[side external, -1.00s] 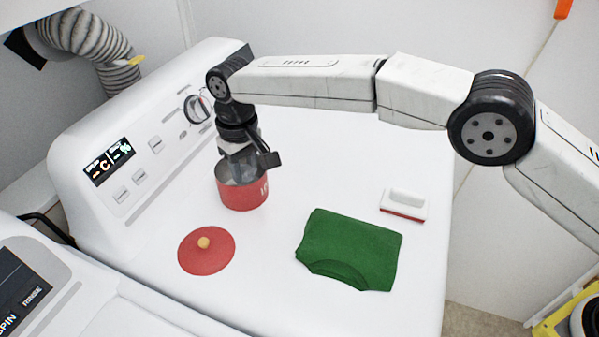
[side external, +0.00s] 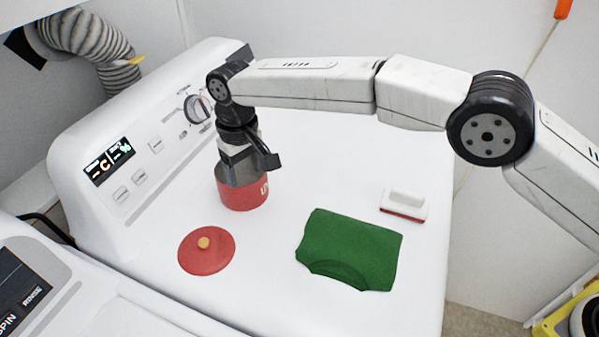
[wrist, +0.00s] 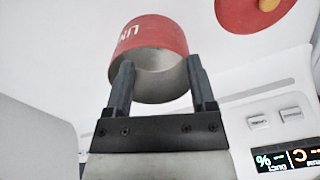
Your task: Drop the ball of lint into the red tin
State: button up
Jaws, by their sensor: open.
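The red tin (side external: 243,196) stands upright on the white machine top, with part of its lettering visible. My gripper (side external: 242,176) points down at the tin's mouth. In the wrist view its fingers (wrist: 160,75) are spread apart, near opposite sides of the rim of the tin (wrist: 152,35). Nothing shows between the fingers. The visible part of the tin's grey inside looks bare. The ball of lint is not seen in either view; the gripper hides most of the tin's mouth in the side view.
A red lid (side external: 207,251) with a yellow knob lies left of the tin. A folded green cloth (side external: 349,249) and a white brush (side external: 404,205) lie to the right. The control panel (side external: 150,150) rises behind the tin.

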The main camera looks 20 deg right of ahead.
notch_tip(320, 180, up, 12)
jog(key=shift+r, duration=0.2)
dwell(0.7)
jog(key=shift+d, duration=0.1)
dwell(0.6)
jog(key=d+f+m+t, duration=0.1)
jog(key=d+f, duration=0.2)
jog(key=d, duration=0.8)
jog(key=d+f+m, duration=0.1)
jog(key=d+f, duration=0.1)
jog(key=d, duration=0.8)
jog(key=s+d+f+m, duration=0.1)
jog(key=s+d+f, duration=0.3)
jog(key=s+d, duration=0.4)
jog(key=s+d+f+m+t, duration=0.1)
jog(key=s+d+f, duration=0.4)
jog(key=s, duration=1)
jog(key=d, duration=0.3)
jog(key=shift+f+m+t, duration=0.2)
jog(key=shift+m+t, duration=0.1)
